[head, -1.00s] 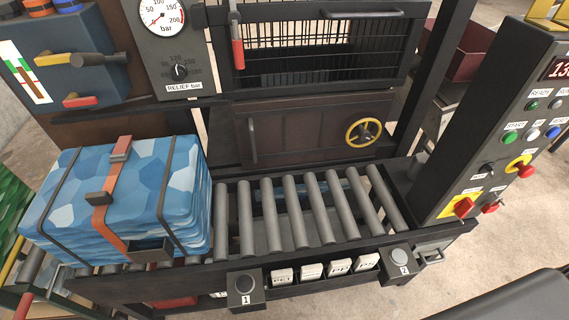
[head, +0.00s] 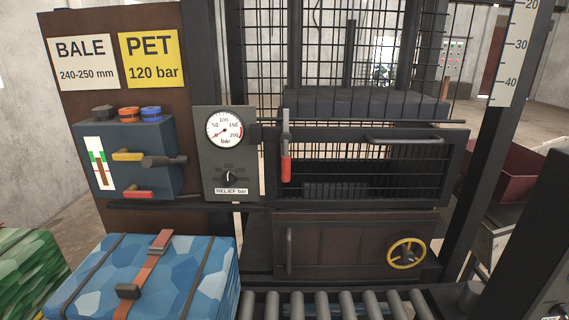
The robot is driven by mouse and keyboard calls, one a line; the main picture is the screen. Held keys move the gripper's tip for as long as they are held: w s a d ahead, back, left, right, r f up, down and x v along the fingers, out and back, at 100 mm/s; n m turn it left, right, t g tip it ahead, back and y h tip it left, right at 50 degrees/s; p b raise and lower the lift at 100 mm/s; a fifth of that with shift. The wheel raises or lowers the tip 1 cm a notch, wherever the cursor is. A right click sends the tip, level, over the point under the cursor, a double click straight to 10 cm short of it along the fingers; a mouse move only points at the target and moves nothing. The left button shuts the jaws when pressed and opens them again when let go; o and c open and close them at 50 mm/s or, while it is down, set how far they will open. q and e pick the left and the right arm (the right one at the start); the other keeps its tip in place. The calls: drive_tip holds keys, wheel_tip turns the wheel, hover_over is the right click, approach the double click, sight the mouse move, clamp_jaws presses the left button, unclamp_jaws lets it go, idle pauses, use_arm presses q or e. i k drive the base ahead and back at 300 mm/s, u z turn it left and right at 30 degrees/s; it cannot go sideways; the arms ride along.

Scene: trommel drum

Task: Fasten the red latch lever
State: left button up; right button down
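The red latch lever (head: 286,168) hangs on the left side of the press's front cage door (head: 360,165). Its red grip points down, below a grey metal arm that stands upright above it. Whether the latch is engaged cannot be told from this view. The door appears closed in its frame, with a grey horizontal handle (head: 403,139) at its upper right. Neither of my grippers shows in the head view.
A blue strapped bale (head: 190,275) lies at the lower left beside the roller conveyor (head: 322,305). A gauge panel (head: 213,160) and a blue valve box (head: 130,150) stand left of the lever. A yellow handwheel (head: 406,253) is on the lower door.

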sight(286, 136)
drive_tip(key=z, duration=1.3)
drive_tip(key=k, duration=1.05)
drive_tip(key=u, duration=1.7)
drive_tip(key=i, duration=0.55)
drive_tip(key=u, duration=0.05)
